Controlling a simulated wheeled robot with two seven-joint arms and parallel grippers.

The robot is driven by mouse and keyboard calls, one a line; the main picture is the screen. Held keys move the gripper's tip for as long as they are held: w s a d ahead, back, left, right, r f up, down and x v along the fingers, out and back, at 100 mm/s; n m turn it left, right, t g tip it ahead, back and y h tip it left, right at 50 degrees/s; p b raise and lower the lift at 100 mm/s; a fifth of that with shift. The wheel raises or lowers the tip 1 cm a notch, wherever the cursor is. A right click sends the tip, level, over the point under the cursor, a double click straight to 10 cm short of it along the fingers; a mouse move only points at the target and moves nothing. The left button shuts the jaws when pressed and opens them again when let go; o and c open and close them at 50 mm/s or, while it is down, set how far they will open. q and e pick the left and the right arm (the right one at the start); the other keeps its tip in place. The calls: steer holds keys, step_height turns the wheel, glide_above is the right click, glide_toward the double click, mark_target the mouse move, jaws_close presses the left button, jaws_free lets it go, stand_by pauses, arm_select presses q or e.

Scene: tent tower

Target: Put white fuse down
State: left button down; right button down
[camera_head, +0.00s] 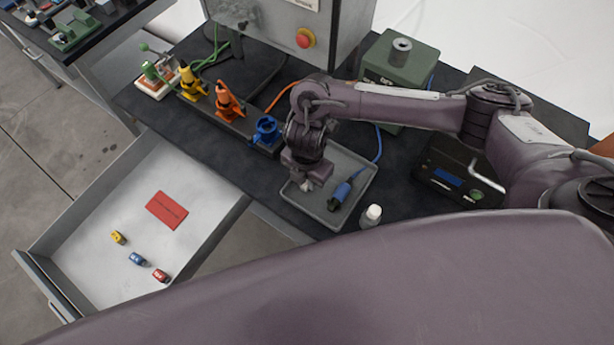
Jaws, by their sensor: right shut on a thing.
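My right gripper (306,184) points down over the left part of the grey tray (327,223) on the black bench. It is shut on a small whitish thing at its fingertips, which I take to be the white fuse; the gripper mostly hides it. I cannot tell whether it touches the tray floor. A blue connector (342,192) on a blue cable lies in the tray, right of the gripper. My left gripper is out of view.
A white cylinder (371,215) stands by the tray's right corner. Blue (267,130), orange (228,102) and yellow (191,82) connectors stand left of my arm. An open drawer (190,225) holds a red card (167,210) and small yellow, blue and red pieces.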

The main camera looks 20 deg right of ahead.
steer(key=c, duration=1.3)
jaws_free()
steer(key=shift+f, duration=0.1)
arm_select(q)
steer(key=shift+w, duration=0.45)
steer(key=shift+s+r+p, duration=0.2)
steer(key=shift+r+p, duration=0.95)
steer(key=shift+p, duration=0.05)
arm_select(e)
step_height(320, 180, up, 12)
steer(key=shift+r, duration=0.2)
steer(key=shift+f, duration=0.1)
